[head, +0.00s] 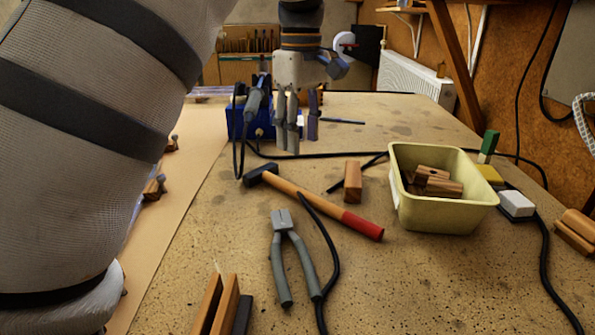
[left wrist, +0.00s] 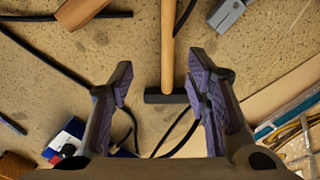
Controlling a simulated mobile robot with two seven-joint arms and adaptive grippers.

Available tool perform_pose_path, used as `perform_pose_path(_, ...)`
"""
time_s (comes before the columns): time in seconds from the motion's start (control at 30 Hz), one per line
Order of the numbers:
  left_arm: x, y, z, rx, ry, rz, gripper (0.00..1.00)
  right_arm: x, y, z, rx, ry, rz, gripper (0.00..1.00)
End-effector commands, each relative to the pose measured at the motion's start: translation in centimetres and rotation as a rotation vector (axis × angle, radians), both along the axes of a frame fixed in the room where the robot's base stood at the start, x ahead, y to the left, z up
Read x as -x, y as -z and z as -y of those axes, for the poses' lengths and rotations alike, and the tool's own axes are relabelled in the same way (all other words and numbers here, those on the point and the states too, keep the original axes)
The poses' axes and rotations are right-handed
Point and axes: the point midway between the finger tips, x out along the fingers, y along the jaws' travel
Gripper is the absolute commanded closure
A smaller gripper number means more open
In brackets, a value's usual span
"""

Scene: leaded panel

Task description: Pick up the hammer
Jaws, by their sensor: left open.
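The hammer (head: 325,207) lies on the workbench, its dark head at the far left and its wooden handle running to a red end at the near right. My left gripper (head: 297,125) is open and empty, above the bench and beyond the hammer's head in the head view. In the left wrist view, the hammer's handle (left wrist: 167,45) and black head show below and between the spread fingers of the left gripper (left wrist: 160,75). The fingers do not appear to touch it. The red end is out of that view. My right gripper is not in view.
Grey pliers (head: 283,250) lie close in front of the hammer. A wooden block (head: 352,182) stands beyond its handle. A yellow-green tub (head: 440,213) holding wooden blocks is at the right. A blue device (head: 237,122) stands behind the head. Black cables cross the bench.

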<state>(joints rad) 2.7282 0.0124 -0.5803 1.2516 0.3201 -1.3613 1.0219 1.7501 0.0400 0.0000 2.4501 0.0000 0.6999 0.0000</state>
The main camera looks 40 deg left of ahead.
Motion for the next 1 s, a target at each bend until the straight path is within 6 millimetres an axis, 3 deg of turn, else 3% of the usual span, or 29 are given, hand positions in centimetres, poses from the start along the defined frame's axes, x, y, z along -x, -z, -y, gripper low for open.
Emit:
perform_pose_path(0.1, 0.2, 2.7, 0.1, 0.003, -0.001, -0.004, 0.56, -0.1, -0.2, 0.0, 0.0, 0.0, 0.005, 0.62)
perform_pose_path(0.5, 0.6, 9.3, 0.0, 0.001, 0.0, 0.0, 0.56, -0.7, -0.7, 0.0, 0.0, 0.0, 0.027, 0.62)
perform_pose_path(0.6, 0.6, 10.3, 0.0, 0.001, 0.0, 0.001, 0.56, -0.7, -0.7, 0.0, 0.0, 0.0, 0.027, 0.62)
perform_pose_path(0.8, 0.6, 10.4, 0.0, 0.001, 0.001, 0.001, 0.56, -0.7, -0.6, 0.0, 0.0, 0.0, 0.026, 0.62)
perform_pose_path(1.0, 0.6, 10.4, 0.0, 0.001, 0.001, 0.001, 1.0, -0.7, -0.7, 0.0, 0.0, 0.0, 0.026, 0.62)
